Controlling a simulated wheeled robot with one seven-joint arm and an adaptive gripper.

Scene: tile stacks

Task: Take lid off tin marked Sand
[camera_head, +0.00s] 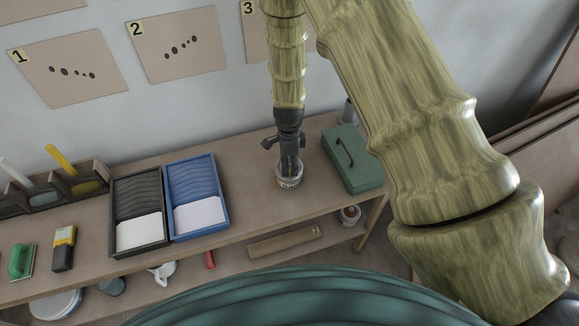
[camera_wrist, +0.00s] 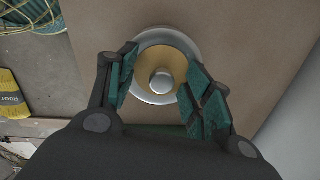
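A small round tin (camera_head: 289,183) stands on the bench top below my gripper (camera_head: 289,167). It has a pale label too small to read. In the wrist view its lid (camera_wrist: 148,63) is a tan disc inside a silvery rim, with a round metal knob (camera_wrist: 162,82) in the middle. In the wrist view my gripper (camera_wrist: 160,66) is open, with one green-padded finger on each side of the knob, over the lid. The fingers look apart from the knob. I cannot tell whether they touch the lid.
A green box with a handle (camera_head: 352,160) stands right of the tin. A blue tray (camera_head: 224,212) and a black tray (camera_head: 113,218) lie to the left. A small jar (camera_head: 350,216) sits on the lower shelf. The bench around the tin is mostly clear.

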